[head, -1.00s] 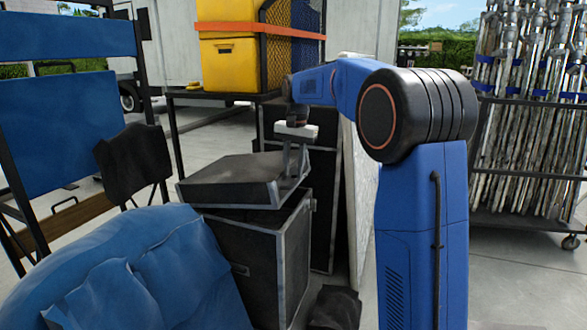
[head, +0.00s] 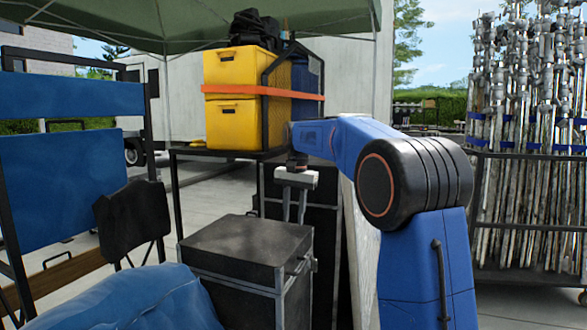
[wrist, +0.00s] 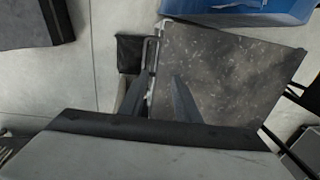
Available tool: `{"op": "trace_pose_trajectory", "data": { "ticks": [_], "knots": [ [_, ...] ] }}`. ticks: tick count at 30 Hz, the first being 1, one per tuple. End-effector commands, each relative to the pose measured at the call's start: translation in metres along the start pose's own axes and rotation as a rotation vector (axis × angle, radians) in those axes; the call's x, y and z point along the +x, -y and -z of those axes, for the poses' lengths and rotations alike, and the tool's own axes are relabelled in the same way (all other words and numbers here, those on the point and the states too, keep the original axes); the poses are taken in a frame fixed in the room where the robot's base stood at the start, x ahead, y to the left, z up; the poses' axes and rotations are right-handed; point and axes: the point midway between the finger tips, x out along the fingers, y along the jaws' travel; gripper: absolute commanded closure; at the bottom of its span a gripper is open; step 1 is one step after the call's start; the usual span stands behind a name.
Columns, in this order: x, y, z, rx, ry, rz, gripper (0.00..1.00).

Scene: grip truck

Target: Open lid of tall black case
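The tall black case (head: 237,301) stands upright in the middle of the head view. Its lid (head: 245,238) now lies flat and level on top, with a metal strip along the seam. In the wrist view the speckled lid top (wrist: 225,75) fills the right of centre. My gripper (head: 293,215) points down at the lid's back right edge. Its two fingers are apart, with nothing seen held between them. In the wrist view the gripper (wrist: 163,80) is close to the lid's left edge. Whether a finger touches the lid cannot be told.
Another dark case (head: 325,225) stands close behind. Blue fabric (head: 140,305) lies at the front left. A rack of metal stands (head: 530,180) is on the right. Floor shows between.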

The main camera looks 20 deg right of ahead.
Motion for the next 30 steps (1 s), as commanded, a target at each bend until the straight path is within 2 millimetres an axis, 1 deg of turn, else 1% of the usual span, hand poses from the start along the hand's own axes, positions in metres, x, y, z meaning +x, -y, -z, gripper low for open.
{"op": "trace_pose_trajectory", "data": {
  "ticks": [30],
  "knots": [
    [-0.058,0.004,0.0,0.0,-0.001,0.001,0.7]
  ]
}}
